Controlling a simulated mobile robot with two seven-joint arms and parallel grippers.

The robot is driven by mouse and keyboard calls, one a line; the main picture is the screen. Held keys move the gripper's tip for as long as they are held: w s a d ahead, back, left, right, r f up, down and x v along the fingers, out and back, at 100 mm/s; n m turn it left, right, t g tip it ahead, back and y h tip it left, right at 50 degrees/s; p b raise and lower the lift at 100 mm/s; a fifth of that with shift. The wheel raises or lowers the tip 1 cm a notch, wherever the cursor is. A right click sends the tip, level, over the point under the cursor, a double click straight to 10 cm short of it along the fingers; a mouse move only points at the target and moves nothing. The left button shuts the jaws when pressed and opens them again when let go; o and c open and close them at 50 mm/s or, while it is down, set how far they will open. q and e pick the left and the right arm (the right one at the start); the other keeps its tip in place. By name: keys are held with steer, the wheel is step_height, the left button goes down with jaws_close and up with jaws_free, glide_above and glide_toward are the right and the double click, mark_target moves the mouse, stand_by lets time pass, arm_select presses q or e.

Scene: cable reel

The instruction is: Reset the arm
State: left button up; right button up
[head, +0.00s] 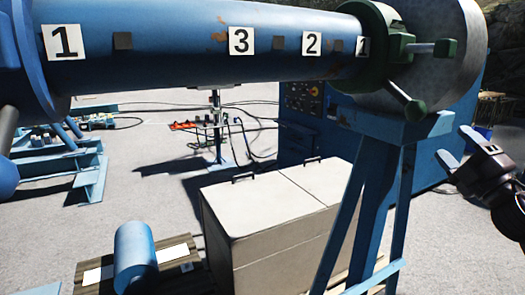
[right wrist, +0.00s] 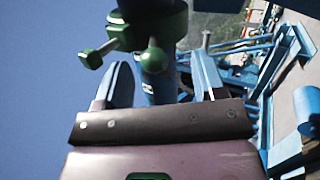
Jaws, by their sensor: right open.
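My right gripper (head: 458,152) is at the right edge of the head view. Its two blue fingers are spread and nothing is between them. It is to the right of the blue stand and below the green clamp (head: 385,45) with its handles. In the right wrist view the open fingers (right wrist: 163,85) point toward the green clamp (right wrist: 150,28), which appears beyond them. I cannot tell the exact distance, but no contact shows. My left gripper is in neither view.
A large blue cylinder (head: 200,45) with number tags spans the top. A blue stand (head: 375,190) supports its right end. A light grey box (head: 270,220) stands below, with a blue roll (head: 135,257) on a pallet to its left. A blue cabinet (head: 310,110) stands behind.

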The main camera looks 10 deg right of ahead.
steer(key=s+a+f+m+g+h, duration=0.15)
steer(key=f+m, duration=0.25)
steer(key=f, duration=0.6)
steer(key=s+a+f+m+g+h, duration=0.1)
steer(key=s+f+m+g+h, duration=0.3)
steer(key=f, duration=0.7)
steer(key=a+f+m+g+h, duration=0.15)
steer(key=f+m, duration=0.35)
steer(key=f, duration=0.5)
steer(key=s+a+f+m+g, duration=0.2)
steer(key=s+a+f, duration=0.4)
steer(key=s+f, duration=0.3)
steer(key=s+a+f+m+g+y, duration=0.1)
steer(key=s+a+f+m+g, duration=0.1)
steer(key=s+a+f+m, duration=0.2)
steer(key=s+a+f, duration=0.3)
steer(key=s+f, duration=0.3)
steer(key=f, duration=0.1)
steer(key=shift+f+m+g, duration=0.3)
steer(key=shift+a, duration=0.1)
